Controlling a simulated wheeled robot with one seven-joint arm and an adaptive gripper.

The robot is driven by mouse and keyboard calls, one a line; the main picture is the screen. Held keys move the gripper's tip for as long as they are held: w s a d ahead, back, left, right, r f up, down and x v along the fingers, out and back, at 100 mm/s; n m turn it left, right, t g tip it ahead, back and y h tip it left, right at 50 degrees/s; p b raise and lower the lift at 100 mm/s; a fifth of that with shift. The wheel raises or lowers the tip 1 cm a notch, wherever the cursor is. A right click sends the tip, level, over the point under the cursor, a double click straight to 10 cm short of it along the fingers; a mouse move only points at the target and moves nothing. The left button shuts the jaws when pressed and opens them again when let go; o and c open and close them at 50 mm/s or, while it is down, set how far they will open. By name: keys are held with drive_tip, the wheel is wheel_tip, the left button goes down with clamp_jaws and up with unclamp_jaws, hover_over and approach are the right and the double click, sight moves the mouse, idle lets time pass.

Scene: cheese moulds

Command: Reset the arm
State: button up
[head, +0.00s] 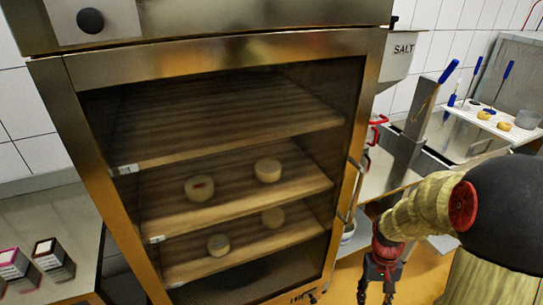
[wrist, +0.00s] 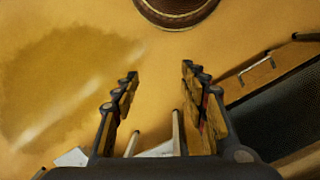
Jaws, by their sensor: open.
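My gripper (head: 377,288) hangs fingers down at the lower right of the head view, to the right of the glass-fronted cabinet. In the wrist view my gripper (wrist: 160,85) has its two fingers spread apart, with nothing between them. Below the fingers lies an ochre floor (wrist: 70,50) with a darker, shiny patch at left. My arm comes in from the right side of the head view.
The steel cabinet (head: 225,63) holds wooden shelves with several small cheeses (head: 268,169); its door handle (head: 352,190) is near my arm. A round brown object (wrist: 178,8) shows at the wrist view's top. Boxes (head: 52,258) stand at left, a rack (head: 497,122) at right.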

drive_tip(key=s+a+r+n+t+p, duration=0.1)
drive_tip(key=a+r, duration=0.3)
drive_tip(key=r, duration=0.5)
drive_tip(key=s+a+r+t+p, duration=0.1)
drive_tip(key=s+a+r+t, duration=0.3)
drive_tip(key=r, duration=0.6)
drive_tip(key=s+a+r+n+t+p, duration=0.1)
drive_tip(key=s+a+r+t, duration=0.1)
drive_tip(key=a+r, duration=0.4)
wheel_tip(320, 180, up, 4)
drive_tip(key=shift+s+r+n+t, duration=0.1)
drive_tip(key=shift+s+n+t, duration=0.2)
drive_tip(key=shift+s+t, duration=0.15)
drive_tip(key=shift+a, duration=0.1)
idle(1.2)
